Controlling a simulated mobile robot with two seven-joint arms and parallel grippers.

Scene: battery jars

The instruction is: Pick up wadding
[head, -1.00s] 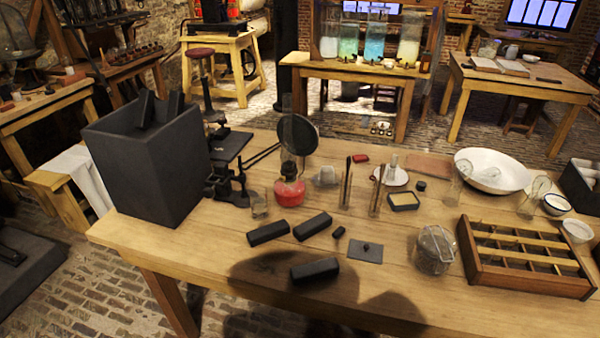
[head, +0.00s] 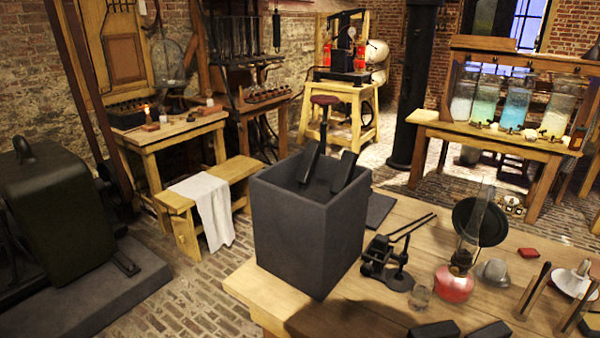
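I cannot make out any wadding for certain in the head view. A small pale grey, rounded thing (head: 492,272) sits on the workbench (head: 412,212) just right of a red-based oil lamp (head: 455,284); I cannot tell what it is made of. A tall dark grey open box (head: 305,235) stands at the bench's left end, with two dark slabs (head: 345,172) sticking up out of it.
A black stand (head: 385,262), a small glass (head: 419,297) and dark blocks (head: 435,329) crowd the bench's near part. A white cloth (head: 208,205) hangs over a wooden bench at left. Brick floor (head: 175,308) lies open left of the workbench.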

